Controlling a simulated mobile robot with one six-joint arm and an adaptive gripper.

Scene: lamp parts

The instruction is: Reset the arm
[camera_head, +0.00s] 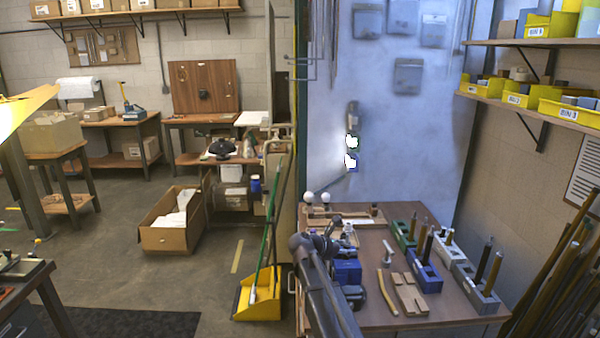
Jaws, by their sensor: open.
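My arm rises from the bottom edge and bends at its elbow over the left part of the brown workbench (440,310). My gripper (332,232) is the dark, small end just right of the elbow, above the bench's left side. It is open, and I see nothing held in it. The fingers are small and partly lost against dark parts. Two white round bulbs (309,197) stand at the bench's back left. Green (402,236), blue (424,275) and grey (477,290) blocks hold upright dark and brass-coloured rods at the right.
A blue box (347,271) stands close below my gripper. Shelves with yellow bins (568,112) hang at the right. A yellow dustpan (257,298) and open carton (170,235) stand on the floor.

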